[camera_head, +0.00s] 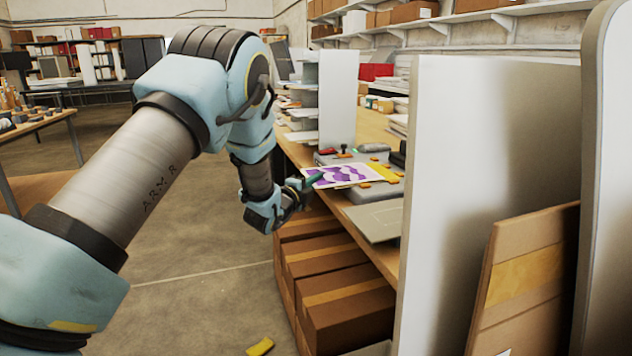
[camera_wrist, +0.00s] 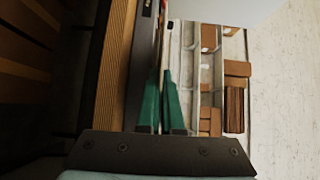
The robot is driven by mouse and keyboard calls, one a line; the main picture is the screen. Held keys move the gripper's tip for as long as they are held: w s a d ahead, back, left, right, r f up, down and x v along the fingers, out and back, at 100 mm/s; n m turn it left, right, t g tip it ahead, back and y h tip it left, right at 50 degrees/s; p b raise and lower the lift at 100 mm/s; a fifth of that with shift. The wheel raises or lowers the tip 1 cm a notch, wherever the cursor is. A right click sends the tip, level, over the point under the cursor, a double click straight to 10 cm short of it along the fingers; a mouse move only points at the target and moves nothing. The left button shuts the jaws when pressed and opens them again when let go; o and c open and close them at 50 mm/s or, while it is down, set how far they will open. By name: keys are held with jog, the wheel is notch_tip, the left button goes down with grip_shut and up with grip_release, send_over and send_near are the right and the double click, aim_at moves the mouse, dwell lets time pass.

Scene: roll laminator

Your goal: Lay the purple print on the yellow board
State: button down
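The purple print (camera_head: 342,174), a white sheet with a purple wavy pattern, is level over the grey machine bed in the head view. My gripper (camera_head: 312,180) is at its left edge, with a green finger against the sheet. In the wrist view the green fingers (camera_wrist: 165,75) nearly meet at their tips; the sheet is edge-on and hard to make out there. The yellow board (camera_head: 384,172) shows as a strip beyond the print's right side, partly covered from view by it. I cannot tell whether print and board touch.
The grey bed (camera_head: 388,191) carries small orange blocks and has a red and a green item at its back. A grey plate (camera_head: 378,220) sticks out at the bench front. A white upright panel (camera_head: 470,190) stands to the right. Cardboard boxes (camera_head: 335,290) are stacked below the bench.

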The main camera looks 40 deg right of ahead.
jog(key=shift+f+b, duration=0.1)
jog(key=shift+b, duration=0.35)
dwell(0.3)
jog(key=c, duration=1)
grip_release()
jog(key=b+v, duration=0.3)
jog(key=v, duration=0.7)
jog(key=shift+a, duration=0.4)
jog(key=shift+s, duration=0.1)
